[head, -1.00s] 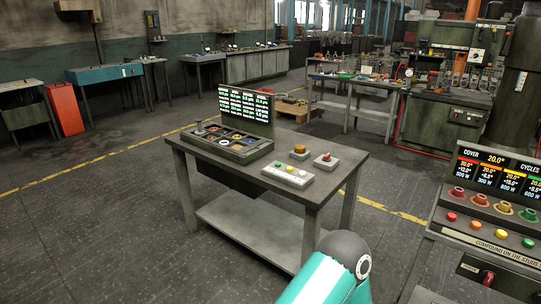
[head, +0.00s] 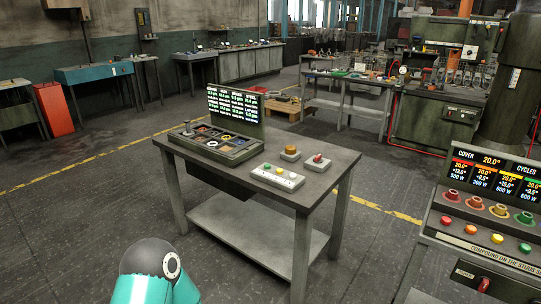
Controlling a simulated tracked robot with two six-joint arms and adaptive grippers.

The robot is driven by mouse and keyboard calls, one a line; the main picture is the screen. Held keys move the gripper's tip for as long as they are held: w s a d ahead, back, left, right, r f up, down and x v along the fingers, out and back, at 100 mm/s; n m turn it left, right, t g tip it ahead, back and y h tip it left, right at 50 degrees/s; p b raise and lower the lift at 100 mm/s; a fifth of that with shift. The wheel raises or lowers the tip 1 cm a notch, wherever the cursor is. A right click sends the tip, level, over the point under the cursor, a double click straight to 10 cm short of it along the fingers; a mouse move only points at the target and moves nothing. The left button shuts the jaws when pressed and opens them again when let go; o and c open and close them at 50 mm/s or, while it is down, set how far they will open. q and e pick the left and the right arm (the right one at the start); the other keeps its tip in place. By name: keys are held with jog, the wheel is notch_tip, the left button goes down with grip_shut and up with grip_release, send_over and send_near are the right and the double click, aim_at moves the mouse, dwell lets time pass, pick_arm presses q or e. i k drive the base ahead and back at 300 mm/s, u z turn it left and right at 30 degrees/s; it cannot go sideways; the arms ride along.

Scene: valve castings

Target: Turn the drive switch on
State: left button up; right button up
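Two switch-like parts show, and I cannot tell which is the drive switch. One is a small grey box with a red knob (head: 317,160) at the right of the near table. The other is a red handle (head: 484,284) on the dark panel low on the right console (head: 448,228), cut close to the frame's bottom edge. Its label is too small to read surely, and its position is unclear. Neither of my grippers is in view. Only a teal arm link of mine with a dark rounded joint shows at the bottom left, apart from both parts.
The near table (head: 330,178) also holds a sorting tray (head: 238,157) with a screen (head: 236,105), a button strip (head: 278,177) and a box with an orange button (head: 290,153). The console has a display and several coloured buttons. Floor between table and console is clear.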

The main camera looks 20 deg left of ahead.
aim_at(317, 160)
jog(key=z, duration=0.2)
jog(key=i, duration=0.15)
jog(key=u, duration=0.95)
jog(key=k, duration=0.55)
jog(key=u, duration=0.5)
jog(key=i, duration=1.45)
jog(key=z, duration=0.4)
